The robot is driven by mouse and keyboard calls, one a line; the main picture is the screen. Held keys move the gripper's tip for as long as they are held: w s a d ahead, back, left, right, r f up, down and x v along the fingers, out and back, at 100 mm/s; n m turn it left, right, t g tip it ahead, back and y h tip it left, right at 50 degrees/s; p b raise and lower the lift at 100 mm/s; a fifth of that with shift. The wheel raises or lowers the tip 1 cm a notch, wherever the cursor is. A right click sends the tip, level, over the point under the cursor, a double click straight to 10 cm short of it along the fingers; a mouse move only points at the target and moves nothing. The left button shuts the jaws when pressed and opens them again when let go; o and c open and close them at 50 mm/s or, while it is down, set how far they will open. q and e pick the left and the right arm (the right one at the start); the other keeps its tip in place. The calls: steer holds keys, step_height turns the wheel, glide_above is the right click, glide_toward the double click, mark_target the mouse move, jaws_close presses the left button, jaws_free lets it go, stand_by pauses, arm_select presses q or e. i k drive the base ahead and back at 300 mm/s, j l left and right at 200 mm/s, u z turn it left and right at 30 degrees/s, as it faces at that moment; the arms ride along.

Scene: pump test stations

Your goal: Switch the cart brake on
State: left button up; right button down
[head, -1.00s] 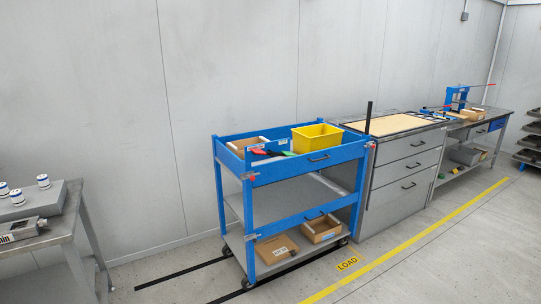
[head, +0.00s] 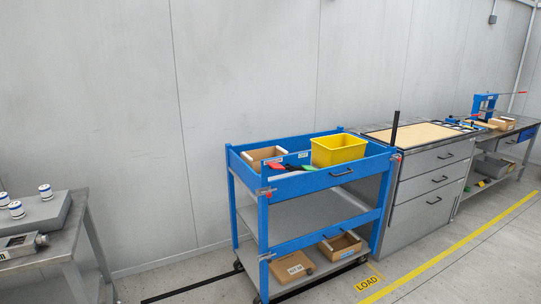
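The blue cart (head: 312,187) stands ahead of me, right of the middle of the head view, against the grey wall side. It has a top tray, a middle shelf and a lower shelf, and wheels at the floor. A small red-tipped fitting (head: 269,192) sits at its near left corner, and another red and grey piece (head: 397,156) at its right corner. I cannot tell which part is the brake or how it is set. Neither of my grippers is in view.
The tray holds a yellow bin (head: 338,150), a cardboard box (head: 263,154) and red and green handled items. Lower boxes (head: 293,266) sit below. A drawer cabinet (head: 425,175) adjoins on the right; a grey table (head: 66,235) stands left. Floor between table and cart is free.

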mark_target(289, 167)
steer(key=i+u, duration=0.25)
steer(key=i, duration=1.45)
